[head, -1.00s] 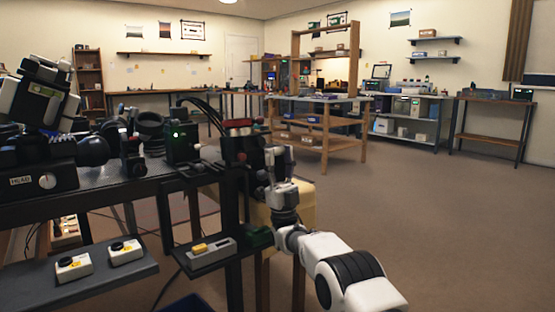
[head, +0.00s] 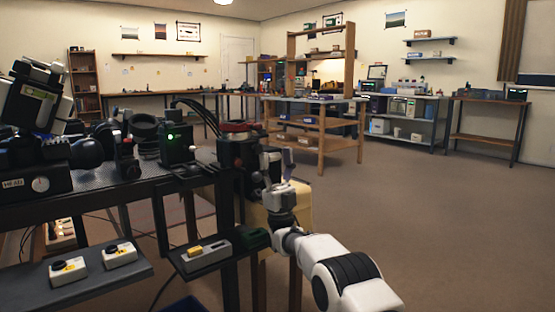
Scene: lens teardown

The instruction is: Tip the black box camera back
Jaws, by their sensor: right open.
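A black box-shaped object (head: 232,155), which looks like the black box camera, stands at the right end of the dark bench, under a red-topped item. My right gripper (head: 276,158) is just to its right, fingers up, open, with nothing clearly held. I cannot tell whether a finger touches the box. The box's right side is partly hidden by the gripper. My left gripper is not seen.
A black unit with a green light (head: 177,142) stands left of the box. A box marked HEAD (head: 35,183) and lens gear crowd the left. A lower shelf (head: 85,285) holds two small white devices. Open floor (head: 430,220) lies to the right.

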